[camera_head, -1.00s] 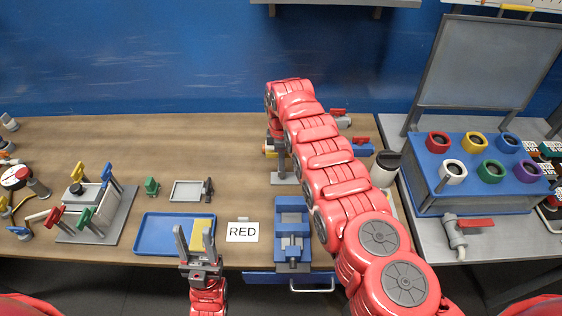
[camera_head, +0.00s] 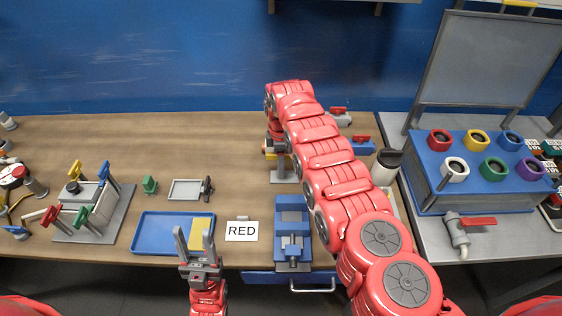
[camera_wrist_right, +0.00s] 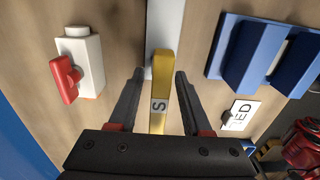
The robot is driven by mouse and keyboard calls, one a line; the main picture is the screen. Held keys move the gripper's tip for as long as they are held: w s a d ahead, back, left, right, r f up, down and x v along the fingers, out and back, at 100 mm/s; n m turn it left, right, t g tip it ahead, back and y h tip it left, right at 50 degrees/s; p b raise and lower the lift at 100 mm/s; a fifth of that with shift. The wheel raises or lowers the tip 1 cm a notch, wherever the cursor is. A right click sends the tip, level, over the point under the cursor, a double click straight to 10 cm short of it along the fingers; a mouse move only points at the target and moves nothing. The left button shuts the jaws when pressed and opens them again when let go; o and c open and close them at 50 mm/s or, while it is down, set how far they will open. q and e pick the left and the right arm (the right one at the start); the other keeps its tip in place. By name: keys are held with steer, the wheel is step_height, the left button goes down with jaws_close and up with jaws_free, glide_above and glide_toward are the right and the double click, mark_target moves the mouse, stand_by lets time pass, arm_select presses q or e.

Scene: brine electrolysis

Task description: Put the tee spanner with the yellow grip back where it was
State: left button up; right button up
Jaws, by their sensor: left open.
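The yellow grip (camera_wrist_right: 160,85), marked with an S, lies between the fingers of my right gripper (camera_wrist_right: 159,74) in the right wrist view. The fingers stand apart with a gap on each side of it. A pale grey plate (camera_wrist_right: 165,25) is beyond the grip. In the head view a small yellow part (camera_head: 268,150) shows beside a grey stand (camera_head: 284,177); my right arm hides most of this area. My left gripper (camera_head: 194,233) is open and empty in front of the blue tray (camera_head: 150,235).
A yellow block (camera_head: 201,228) is at the tray's right end. A white block with a red handle (camera_wrist_right: 82,65) is left of my right gripper.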

step_height(320, 180, up, 4)
steer(key=p, duration=0.3)
steer(key=shift+w, duration=0.1)
step_height(320, 180, up, 8)
steer(key=b, duration=0.3)
steer(key=shift+r, duration=0.6)
